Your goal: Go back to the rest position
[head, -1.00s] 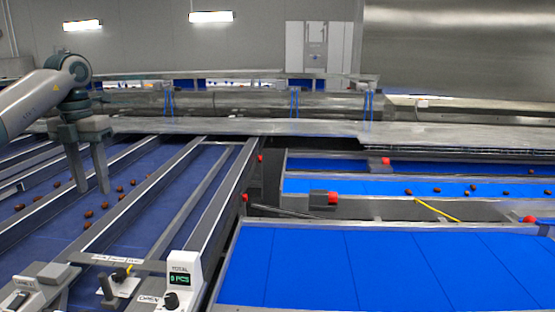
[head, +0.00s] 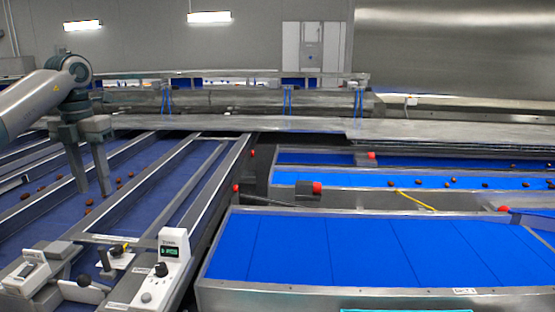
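My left gripper (head: 91,190) hangs fingers-down over a blue lane on the left side of the head view. Its two fingers are apart and nothing shows between them. Several brown dates lie on that lane near it, one (head: 88,201) just below the fingertips and one (head: 131,174) to the right. Whether the fingertips touch the belt I cannot tell. My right gripper is not in view.
A white counter box (head: 173,250) with a knob stands at the front of the lanes. A wide empty blue belt (head: 340,250) lies front right. Behind it, a narrower blue belt (head: 350,179) carries several dates. Red buttons (head: 317,188) sit on the frames.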

